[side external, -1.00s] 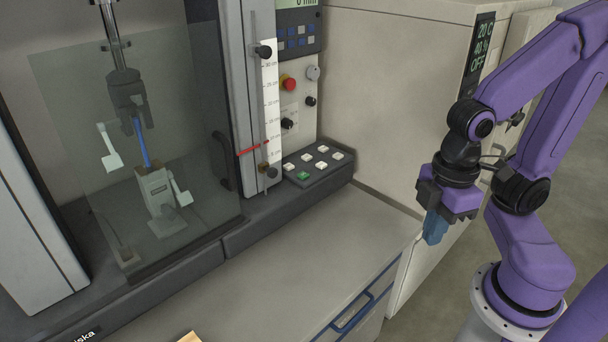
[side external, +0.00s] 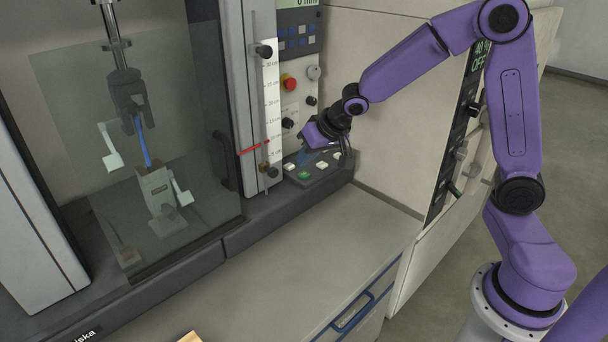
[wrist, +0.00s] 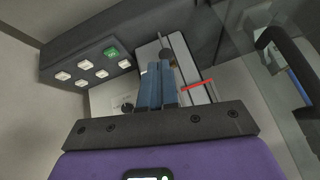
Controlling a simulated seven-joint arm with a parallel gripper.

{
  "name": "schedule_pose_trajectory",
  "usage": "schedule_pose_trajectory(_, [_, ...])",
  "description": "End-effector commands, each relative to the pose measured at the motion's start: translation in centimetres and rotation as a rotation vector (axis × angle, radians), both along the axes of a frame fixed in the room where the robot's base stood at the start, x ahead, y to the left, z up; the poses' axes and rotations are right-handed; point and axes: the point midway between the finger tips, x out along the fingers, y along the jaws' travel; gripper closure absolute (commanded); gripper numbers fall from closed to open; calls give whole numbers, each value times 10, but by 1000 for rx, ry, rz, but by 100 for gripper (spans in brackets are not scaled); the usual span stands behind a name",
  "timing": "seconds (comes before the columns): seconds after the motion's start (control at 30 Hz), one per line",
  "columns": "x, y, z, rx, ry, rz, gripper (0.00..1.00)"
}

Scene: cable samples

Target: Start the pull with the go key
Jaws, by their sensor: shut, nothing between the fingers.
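The go key, a green key (side external: 303,176), sits on the dark key panel (side external: 330,176) at the base of the test machine, among several white keys. In the wrist view the green key (wrist: 111,52) is at the upper left, clear of the fingers. My gripper (side external: 313,158) is shut and empty, above the back of the key panel; its blue fingers (wrist: 157,88) show together in the wrist view. The fingertips look apart from the green key. A blue cable sample (side external: 144,143) is clamped upright between the jaws behind the clear guard (side external: 75,100).
A red stop button (side external: 288,82) and black knobs are on the column behind my gripper. A scale with a red pointer (side external: 262,147) stands left of the keys. The grey bench top (side external: 270,260) in front is mostly clear.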

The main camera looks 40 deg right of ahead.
Motion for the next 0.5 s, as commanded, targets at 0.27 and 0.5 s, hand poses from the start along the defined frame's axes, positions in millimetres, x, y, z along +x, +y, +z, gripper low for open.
schedule_pose_trajectory(0.27, [82, -72, -20, 199, -105, -286, 100])
schedule_pose_trajectory(0.5, [109, -110, -31, 305, -147, -400, 100])
